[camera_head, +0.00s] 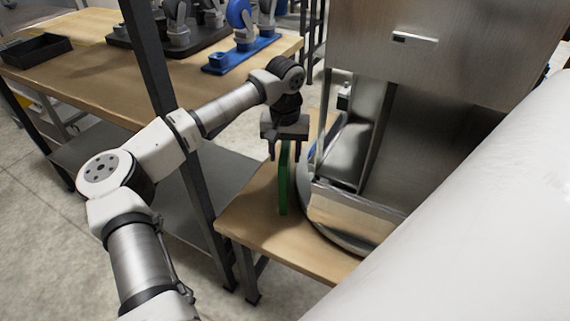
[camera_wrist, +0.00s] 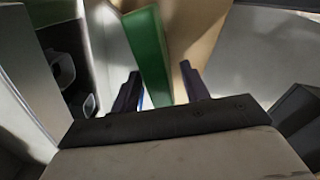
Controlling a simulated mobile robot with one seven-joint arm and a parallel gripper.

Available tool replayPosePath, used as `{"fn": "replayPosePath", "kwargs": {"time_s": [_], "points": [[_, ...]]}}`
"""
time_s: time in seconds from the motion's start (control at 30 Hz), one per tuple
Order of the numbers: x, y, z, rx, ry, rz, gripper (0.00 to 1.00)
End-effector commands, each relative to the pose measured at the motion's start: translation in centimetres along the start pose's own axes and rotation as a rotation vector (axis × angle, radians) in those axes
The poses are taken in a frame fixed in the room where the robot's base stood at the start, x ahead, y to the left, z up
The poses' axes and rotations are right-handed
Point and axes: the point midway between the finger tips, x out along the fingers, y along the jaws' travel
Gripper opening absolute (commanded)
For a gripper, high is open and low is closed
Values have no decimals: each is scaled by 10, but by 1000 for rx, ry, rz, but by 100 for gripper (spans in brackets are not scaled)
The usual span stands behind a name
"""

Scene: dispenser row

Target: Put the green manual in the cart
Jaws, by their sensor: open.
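The green manual (camera_head: 284,185) stands upright on a small wooden table (camera_head: 258,222), beside a steel dispenser. My gripper (camera_head: 286,155) is above the manual, pointing down, with its fingers near the manual's top edge. In the wrist view the manual (camera_wrist: 148,52) shows as a green slab between the two dark fingertips of my gripper (camera_wrist: 160,82). The fingers are apart, with gaps on both sides of the manual. A cart cannot be made out for certain in either view.
The steel dispenser (camera_head: 440,75) stands close on the right, with a round base (camera_head: 330,238) next to the manual. A larger wooden workbench (camera_head: 120,85) at the back left holds a black tray (camera_head: 36,50) and a blue-based device (camera_head: 238,55). A dark post (camera_head: 150,65) stands near my arm.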

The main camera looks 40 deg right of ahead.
Motion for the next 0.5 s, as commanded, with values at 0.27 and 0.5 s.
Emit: {"fn": "replayPosePath", "kwargs": {"time_s": [0.27, 0.5], "points": [[4, 0, 0, 0, 1, 0, 45], [4, 0, 0, 0, 1, 0, 15]]}}
